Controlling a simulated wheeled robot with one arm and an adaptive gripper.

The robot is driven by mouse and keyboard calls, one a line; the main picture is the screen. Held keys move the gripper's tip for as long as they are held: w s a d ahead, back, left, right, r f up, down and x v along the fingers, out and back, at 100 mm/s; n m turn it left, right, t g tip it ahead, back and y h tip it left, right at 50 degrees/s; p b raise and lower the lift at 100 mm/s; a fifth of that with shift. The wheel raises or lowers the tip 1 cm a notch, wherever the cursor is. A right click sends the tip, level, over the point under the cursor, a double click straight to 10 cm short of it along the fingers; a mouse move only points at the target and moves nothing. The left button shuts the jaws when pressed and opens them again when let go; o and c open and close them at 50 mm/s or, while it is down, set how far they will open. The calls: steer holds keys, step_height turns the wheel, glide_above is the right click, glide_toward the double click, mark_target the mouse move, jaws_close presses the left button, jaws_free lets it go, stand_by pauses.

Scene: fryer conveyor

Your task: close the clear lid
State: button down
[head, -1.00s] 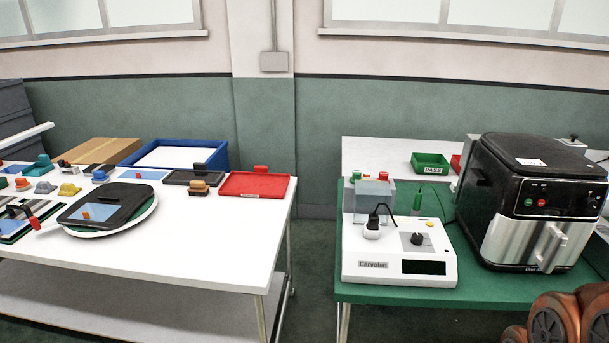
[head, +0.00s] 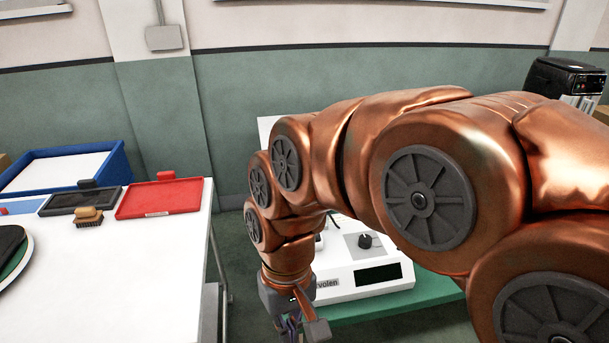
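I cannot make out a clear lid in the head view. My gripper (head: 301,330) hangs at the bottom of the picture, in front of the near left end of the white tester box (head: 345,290). It is partly cut off by the lower edge, so I cannot tell whether it is open or shut. My copper arm covers much of the tester and the middle and right of the green-topped table (head: 385,310). A black appliance with a front panel (head: 568,80) shows at the top right, behind the arm.
A white table (head: 130,265) stands at the left with a red tray (head: 160,198), a black tray (head: 80,200), a brush (head: 88,217) and a blue bin (head: 70,165). A floor gap separates it from the green table. The wall behind carries a grey box (head: 163,38).

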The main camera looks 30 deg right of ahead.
steer(key=w+d+r+m+t+y, duration=0.1)
steer(key=w+r+m+y, duration=0.25)
steer(key=w, duration=0.75)
steer(key=w+d+r+m+t+y, duration=0.1)
steer(key=w+d+r+m+y, duration=0.2)
steer(key=w, duration=0.9)
steer(key=w+d+m+t, duration=0.1)
steer(key=w+d+m, duration=0.1)
steer(key=w+d, duration=0.2)
steer(key=w+d+m+t, duration=0.1)
steer(key=w+d+m, duration=0.2)
steer(key=d, duration=0.6)
steer(key=w+d+m+t, duration=0.2)
steer(key=w+d+m, duration=0.1)
steer(key=d, duration=0.3)
steer(key=shift+w+d+f+y, duration=0.15)
steer(key=shift+w+f+y, duration=0.2)
steer(key=shift+w, duration=0.45)
steer(key=s+d+f+m+t+h, duration=0.1)
steer(key=d+f+m, duration=0.2)
steer(key=d, duration=0.5)
steer(key=d+f+m+t, duration=0.1)
steer(key=d+f+m, duration=0.1)
steer(key=d, duration=0.6)
steer(key=p+x, duration=0.1)
steer(key=x, duration=0.8)
steer(key=shift+w+f+p, duration=0.25)
steer(key=shift+f+p, duration=0.1)
steer(key=shift+a, duration=0.1)
